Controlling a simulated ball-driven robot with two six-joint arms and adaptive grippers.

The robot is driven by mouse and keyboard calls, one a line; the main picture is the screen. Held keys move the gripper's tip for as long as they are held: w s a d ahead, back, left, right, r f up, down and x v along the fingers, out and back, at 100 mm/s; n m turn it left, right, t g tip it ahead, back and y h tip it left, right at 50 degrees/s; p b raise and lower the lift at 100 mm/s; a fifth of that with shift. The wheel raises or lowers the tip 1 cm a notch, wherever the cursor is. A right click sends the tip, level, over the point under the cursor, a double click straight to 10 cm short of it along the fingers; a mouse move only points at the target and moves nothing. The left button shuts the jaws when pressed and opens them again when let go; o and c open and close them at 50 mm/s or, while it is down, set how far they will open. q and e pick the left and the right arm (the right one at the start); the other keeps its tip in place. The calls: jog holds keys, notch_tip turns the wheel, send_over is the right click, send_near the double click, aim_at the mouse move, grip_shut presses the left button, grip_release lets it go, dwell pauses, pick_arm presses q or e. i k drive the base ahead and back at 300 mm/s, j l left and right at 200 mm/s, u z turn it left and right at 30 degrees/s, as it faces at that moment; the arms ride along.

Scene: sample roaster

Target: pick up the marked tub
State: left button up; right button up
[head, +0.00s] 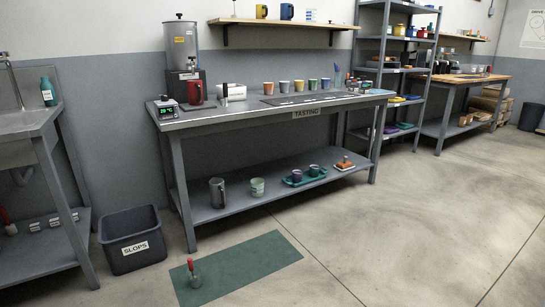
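No tub with a mark that I can make out for certain shows in the head view. A pale tub-like cup with green on it (257,187) stands upright on the lower shelf of the tasting table, right of a grey metal jug (217,193). A large dark bin (132,240) on the floor carries a "SLOPS" label. Several small coloured cups stand in a row on the tabletop, among them an orange one (268,88); any marks on them are too small to tell. Neither of my grippers is in view.
The tasting table (230,113) spans the middle. A green mat (255,258) with a small red-handled item (194,275) lies on the floor in front. A sink bench (25,130) stands at left, a shelf rack (408,70) behind at right. The right floor is clear.

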aim_at(257, 185)
jog(key=i, duration=0.85)
jog(key=i+u, duration=0.1)
jog(key=i, duration=0.7)
jog(key=i+l, duration=0.15)
jog(key=i, duration=0.7)
jog(key=i+l+u, duration=0.1)
jog(key=i+u, duration=0.2)
jog(key=i, duration=0.15)
jog(key=i+l+u, duration=0.3)
jog(key=i, duration=0.15)
jog(key=i+l+u, duration=0.3)
jog(key=i+j, duration=0.1)
jog(key=i, duration=0.05)
